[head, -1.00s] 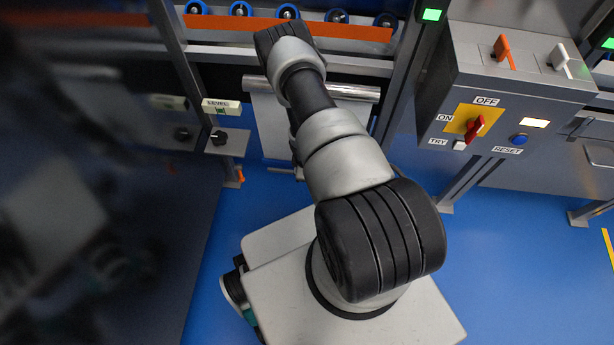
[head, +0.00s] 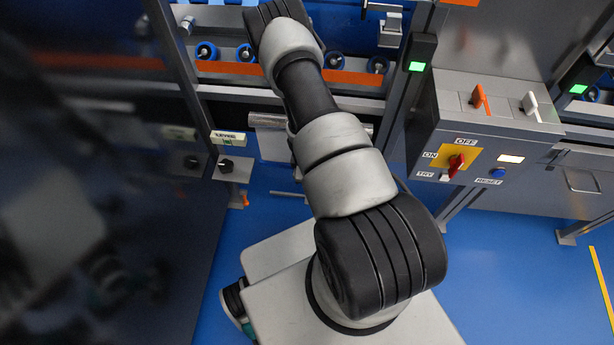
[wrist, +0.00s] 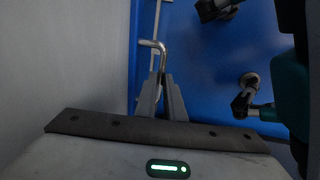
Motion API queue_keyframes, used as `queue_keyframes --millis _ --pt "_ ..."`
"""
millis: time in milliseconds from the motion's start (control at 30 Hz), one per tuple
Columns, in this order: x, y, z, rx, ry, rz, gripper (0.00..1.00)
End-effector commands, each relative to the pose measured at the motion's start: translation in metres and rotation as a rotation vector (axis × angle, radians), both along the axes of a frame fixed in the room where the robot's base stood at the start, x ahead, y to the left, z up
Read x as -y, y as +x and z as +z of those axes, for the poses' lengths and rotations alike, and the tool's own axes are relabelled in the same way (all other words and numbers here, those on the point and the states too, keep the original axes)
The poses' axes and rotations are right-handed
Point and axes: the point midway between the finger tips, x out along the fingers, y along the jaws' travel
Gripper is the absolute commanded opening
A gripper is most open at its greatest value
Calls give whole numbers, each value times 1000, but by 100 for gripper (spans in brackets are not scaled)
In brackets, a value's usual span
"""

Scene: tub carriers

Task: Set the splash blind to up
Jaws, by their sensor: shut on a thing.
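The splash blind appears to be the pale sheet (head: 272,146) hanging below a silver roller (head: 268,120) in the head view, partly hidden behind my arm. A thin metal bar (head: 287,193) shows low beneath it. In the wrist view my gripper (wrist: 163,80) is shut on a bent metal handle (wrist: 155,45), whose end curves out beyond the fingertips. A pale grey surface (wrist: 60,60) fills the left of that view; I cannot tell whether it is the blind. My gripper is hidden behind my arm in the head view.
A control box with a red switch (head: 456,163) and a blue reset button (head: 497,173) stands at the right. A small labelled panel with a black knob (head: 225,165) is left of the blind. A dark blurred panel (head: 90,200) fills the left. Blue floor (head: 500,270) is clear at right.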

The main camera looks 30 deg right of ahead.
Motion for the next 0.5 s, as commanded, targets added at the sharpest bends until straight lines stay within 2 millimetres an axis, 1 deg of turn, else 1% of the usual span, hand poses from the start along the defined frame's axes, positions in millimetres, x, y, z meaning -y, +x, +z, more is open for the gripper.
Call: queue_keyframes --millis 167,200,300,500 --pt "0 0 -1 -1 0 0 0" --pt "0 0 -1 -1 0 0 14" --pt "0 0 -1 -1 0 0 28" --pt "0 -1 -1 -1 0 0 28"
